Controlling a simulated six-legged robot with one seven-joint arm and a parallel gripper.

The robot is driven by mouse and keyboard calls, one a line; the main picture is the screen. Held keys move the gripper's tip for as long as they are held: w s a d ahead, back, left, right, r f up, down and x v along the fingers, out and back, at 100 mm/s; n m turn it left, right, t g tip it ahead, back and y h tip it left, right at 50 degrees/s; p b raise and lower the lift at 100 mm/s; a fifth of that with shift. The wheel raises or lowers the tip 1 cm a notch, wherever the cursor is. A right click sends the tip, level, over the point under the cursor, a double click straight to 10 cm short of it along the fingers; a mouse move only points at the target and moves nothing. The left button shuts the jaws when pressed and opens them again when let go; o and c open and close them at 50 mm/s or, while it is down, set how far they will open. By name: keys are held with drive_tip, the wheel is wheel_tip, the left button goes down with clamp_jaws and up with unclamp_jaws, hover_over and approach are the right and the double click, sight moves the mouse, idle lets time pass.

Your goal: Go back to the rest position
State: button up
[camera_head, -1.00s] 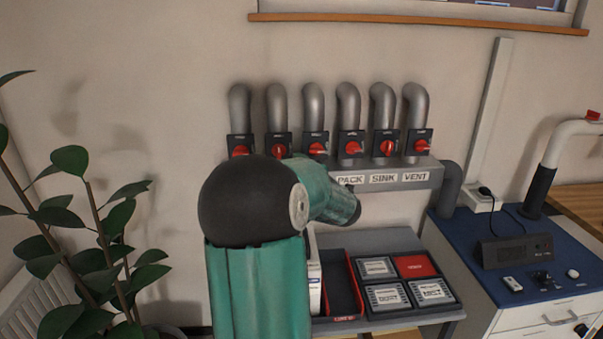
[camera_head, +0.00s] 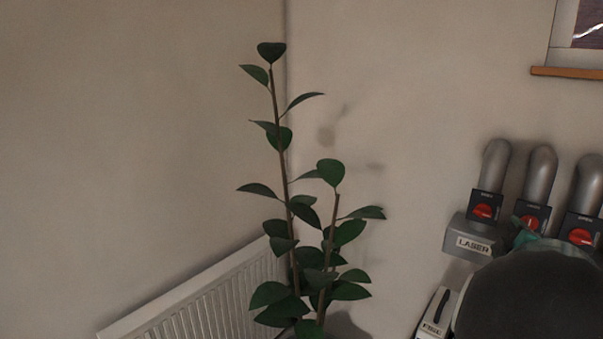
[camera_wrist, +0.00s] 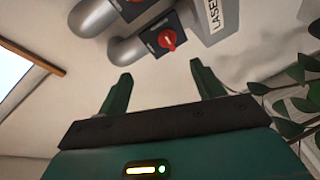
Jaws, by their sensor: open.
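My gripper (camera_wrist: 163,85) shows in the wrist view with its two green fingers spread apart and nothing between them. Beyond the fingers is bare wall, with a red rotary switch (camera_wrist: 167,39) and grey pipes above them in the picture. In the head view, the dark rounded joint of my arm fills the lower right corner.
A tall leafy plant (camera_head: 330,258) stands in the corner before a white radiator (camera_head: 205,305). Grey pipes with red switches (camera_head: 483,211) and a box labelled LASER (camera_head: 473,245) are on the wall at right. A white device (camera_head: 436,312) stands beside my arm.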

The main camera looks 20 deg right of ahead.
drive_tip(key=w+a+m+g+y, duration=0.1)
drive_tip(key=w+a+m+y, duration=0.25)
drive_tip(key=a, duration=1.05)
drive_tip(key=w+a+m+g+y, duration=0.15)
drive_tip(key=w+a, duration=0.35)
drive_tip(key=a, duration=0.8)
drive_tip(key=s+a+f+g+y, duration=0.1)
drive_tip(key=s+a, duration=0.3)
drive_tip(key=a, duration=0.5)
drive_tip(key=s+a+f+g+y, duration=0.1)
drive_tip(key=s+a+f+y, duration=0.2)
drive_tip(key=a, duration=0.6)
drive_tip(key=s+a+f+g+y, duration=0.2)
drive_tip(key=s+a, duration=0.3)
drive_tip(key=a, duration=0.4)
drive_tip(key=shift+s+f+y, duration=0.2)
drive_tip(key=shift+s+y, duration=0.1)
drive_tip(key=shift+y, duration=0.2)
drive_tip(key=shift+d, duration=0.1)
drive_tip(key=c, duration=0.7)
drive_tip(key=shift+d, duration=0.15)
